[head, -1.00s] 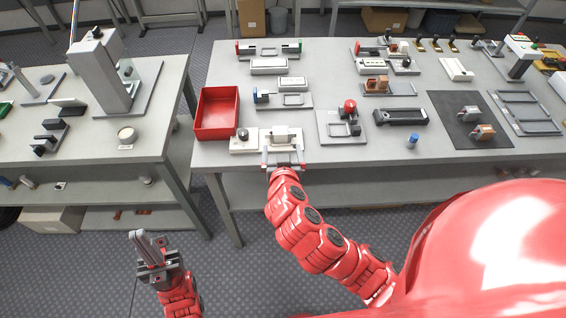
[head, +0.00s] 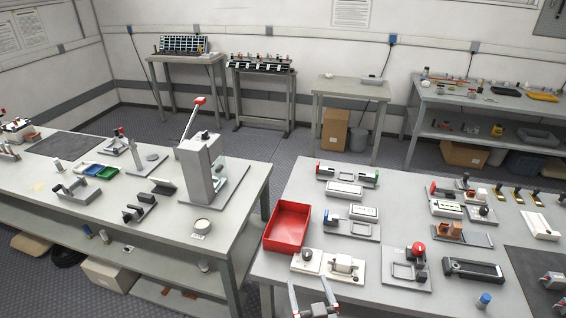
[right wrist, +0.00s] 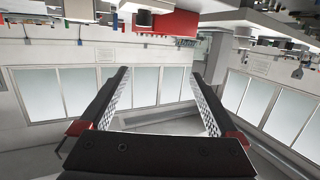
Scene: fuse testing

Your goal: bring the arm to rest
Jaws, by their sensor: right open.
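My right gripper (head: 309,283) shows at the bottom edge of the head view, at the front edge of the right table (head: 262,268). Its two fingers stand apart, just short of a white fixture (head: 343,267). In the right wrist view the right gripper (right wrist: 160,73) is open, with nothing between its fingers. Most of the right arm lies below the head view. My left gripper is out of view.
A red tray (head: 287,227) stands on the right table near the white fixture; the tray also shows in the right wrist view (right wrist: 165,22). A left table (head: 140,208) carries a tall grey press (head: 199,170). A floor gap separates the tables.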

